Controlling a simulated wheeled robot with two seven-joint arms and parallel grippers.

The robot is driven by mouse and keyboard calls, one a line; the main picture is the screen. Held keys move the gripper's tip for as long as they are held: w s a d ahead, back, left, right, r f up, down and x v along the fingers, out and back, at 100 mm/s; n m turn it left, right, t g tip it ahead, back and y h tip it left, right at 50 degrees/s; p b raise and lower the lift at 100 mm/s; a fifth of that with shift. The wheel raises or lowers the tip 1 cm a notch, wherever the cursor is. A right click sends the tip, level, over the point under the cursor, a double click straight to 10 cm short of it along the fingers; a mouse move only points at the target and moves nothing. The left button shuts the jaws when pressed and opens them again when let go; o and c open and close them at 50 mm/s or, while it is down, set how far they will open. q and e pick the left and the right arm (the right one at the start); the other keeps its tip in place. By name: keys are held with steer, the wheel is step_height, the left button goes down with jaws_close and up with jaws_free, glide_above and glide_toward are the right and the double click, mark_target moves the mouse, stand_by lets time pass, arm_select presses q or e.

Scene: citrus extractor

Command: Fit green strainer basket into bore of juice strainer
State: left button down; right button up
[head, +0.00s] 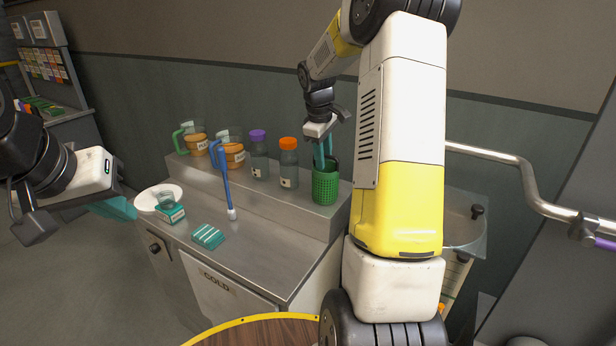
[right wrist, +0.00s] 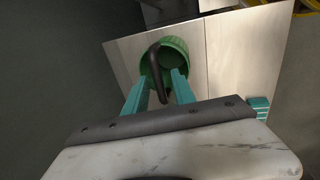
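The green strainer basket (head: 326,187) is a mesh cup standing upright at the right end of the raised steel ledge. In the right wrist view the basket (right wrist: 176,60) shows from above, with a dark curved handle (right wrist: 156,66) rising from it. My right gripper (head: 322,152) is above the basket, pointing down. Its teal fingers (right wrist: 160,84) are apart, one on each side of the handle; I see no clear contact. My left gripper (head: 115,207) is at the far left, with only part of its teal fingers visible. I cannot make out the juice strainer's bore; my right arm covers part of the scene.
Two jugs (head: 231,152), a purple-capped bottle (head: 259,160) and an orange-capped bottle (head: 288,165) line the ledge left of the basket. A blue brush (head: 225,180), a teal block (head: 207,236) and a white plate (head: 147,199) are on the lower counter. A metal rail (head: 500,157) is at right.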

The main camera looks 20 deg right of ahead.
jaws_close()
stand_by(1.2)
